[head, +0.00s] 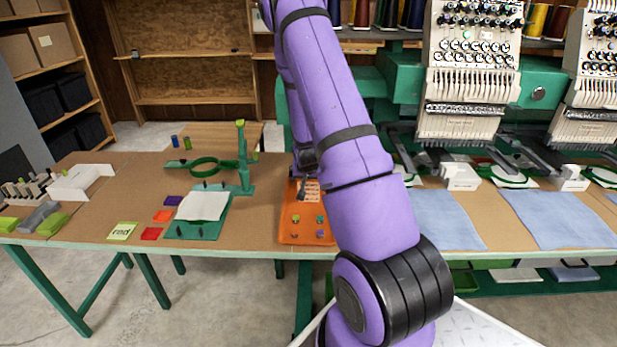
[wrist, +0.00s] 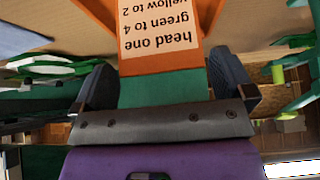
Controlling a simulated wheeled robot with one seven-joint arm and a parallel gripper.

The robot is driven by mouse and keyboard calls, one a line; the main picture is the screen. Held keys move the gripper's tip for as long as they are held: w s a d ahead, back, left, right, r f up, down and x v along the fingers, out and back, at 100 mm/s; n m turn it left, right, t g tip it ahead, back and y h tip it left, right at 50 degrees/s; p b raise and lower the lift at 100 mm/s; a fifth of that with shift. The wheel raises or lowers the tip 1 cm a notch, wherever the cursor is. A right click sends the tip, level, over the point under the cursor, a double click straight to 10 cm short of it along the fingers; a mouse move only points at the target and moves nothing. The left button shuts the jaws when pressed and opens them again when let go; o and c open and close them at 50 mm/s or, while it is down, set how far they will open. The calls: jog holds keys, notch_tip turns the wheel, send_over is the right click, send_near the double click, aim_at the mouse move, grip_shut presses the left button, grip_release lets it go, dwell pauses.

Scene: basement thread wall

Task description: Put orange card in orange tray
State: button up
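A small orange card (head: 162,216) lies flat on the table to the left in the head view, between a purple card (head: 173,201) and a red card (head: 151,234). The orange tray (head: 291,226) lies further right on the table, partly hidden by my arm. It holds a printed instruction card (head: 309,190) and several small coloured pieces. My gripper (wrist: 163,85) is open, its fingers wide apart with nothing held between them. It is over the far end of the tray (wrist: 160,67), and the printed card (wrist: 148,30) shows beyond the fingers in the wrist view.
A green board with a white sheet (head: 203,205) lies right of the cards, with a green hoop stand (head: 243,165) behind it. A yellow-green card (head: 122,231) is near the front edge. Embroidery machines (head: 468,75) and blue cloths (head: 447,220) occupy the right. Bare table lies between board and tray.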

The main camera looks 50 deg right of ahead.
jog(key=s+a+r+n+t+y, duration=0.15)
jog(key=s+a+r, duration=0.25)
jog(key=a+r, duration=0.9)
jog(key=s+a+r+n+y, duration=0.25)
jog(key=s+a+r, duration=0.25)
jog(key=a+r, duration=0.85)
jog(key=s+a+r+n, duration=0.3)
jog(key=s+a+r, duration=0.1)
jog(key=s, duration=0.4)
jog(key=s+a+r+n+y, duration=0.1)
jog(key=s+a+r+n, duration=0.2)
jog(key=s+r, duration=0.3)
jog(key=s+a, duration=0.1)
jog(key=s, duration=0.1)
jog(key=shift+s+a+r, duration=0.35)
jog(key=shift+s+r, duration=0.05)
jog(key=shift+g, duration=0.25)
